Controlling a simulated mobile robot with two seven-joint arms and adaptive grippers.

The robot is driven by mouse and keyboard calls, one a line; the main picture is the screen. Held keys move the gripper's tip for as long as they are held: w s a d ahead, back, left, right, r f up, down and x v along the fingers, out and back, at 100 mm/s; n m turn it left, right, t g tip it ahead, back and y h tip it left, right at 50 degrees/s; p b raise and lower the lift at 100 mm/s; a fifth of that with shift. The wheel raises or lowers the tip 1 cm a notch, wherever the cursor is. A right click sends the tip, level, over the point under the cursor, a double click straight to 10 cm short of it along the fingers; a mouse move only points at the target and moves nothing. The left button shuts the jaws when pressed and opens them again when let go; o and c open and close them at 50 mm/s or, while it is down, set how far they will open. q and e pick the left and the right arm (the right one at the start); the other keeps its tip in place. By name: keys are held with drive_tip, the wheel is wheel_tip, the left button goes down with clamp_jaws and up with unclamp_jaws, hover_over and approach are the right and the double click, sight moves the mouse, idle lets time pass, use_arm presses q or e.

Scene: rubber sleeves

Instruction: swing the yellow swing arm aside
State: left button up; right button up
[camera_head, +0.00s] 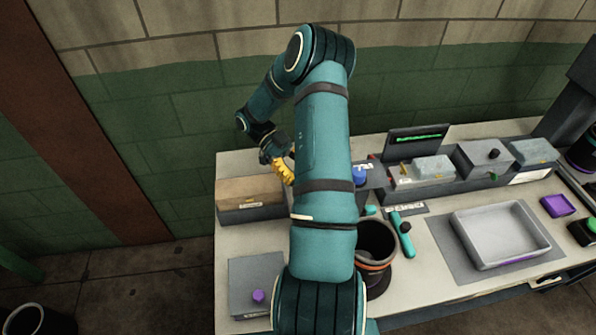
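The yellow swing arm (284,170) is a short, ribbed yellow piece above the back left of the bench, just right of a wooden-topped box. Part of it is hidden behind my large teal arm, which rises through the middle of the head view and bends down to the left. My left gripper (274,152), dark and small in this view, is right at the upper end of the yellow piece. I cannot tell whether its fingers touch it or are closed on it. My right gripper is not in view.
The wooden-topped box (248,192) and a grey box with a purple knob (258,296) stand at the bench's left. A dark pot (376,240) is right of my arm. A teal-handled tool (402,234), grey tray (500,232) and several boxes lie farther right.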

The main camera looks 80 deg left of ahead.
use_arm(q)
drive_tip(key=o, duration=0.3)
drive_tip(key=shift+w, duration=0.1)
drive_tip(key=v, duration=1.2)
idle(0.3)
drive_tip(key=shift+f, duration=0.1)
idle(0.5)
